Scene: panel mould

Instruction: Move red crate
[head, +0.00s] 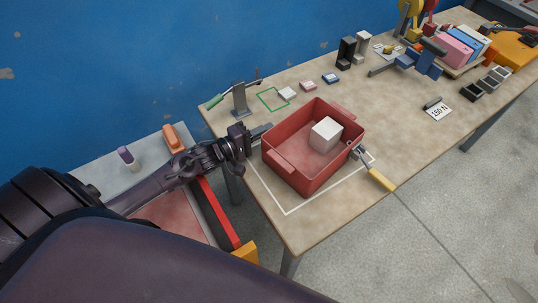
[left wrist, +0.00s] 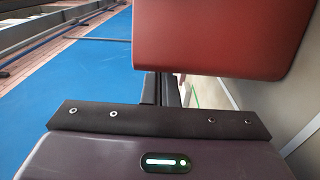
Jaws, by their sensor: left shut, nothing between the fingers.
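The red crate (head: 292,178) stands upright on the wooden workbench, within a white outlined area. A pale grey block (head: 326,134) lies inside it. My left gripper (head: 262,131) is shut at the crate's left side, close to its wall, with nothing held. In the left wrist view the crate wall (left wrist: 220,35) fills the top, and the shut fingers (left wrist: 163,88) point at or under its lower edge; I cannot tell if they touch it. My right gripper does not show.
A yellow-handled tool (head: 376,177) lies against the crate's right side. A lever clamp (head: 239,98) stands at the bench's left edge. Small blocks (head: 308,85) lie behind the crate.

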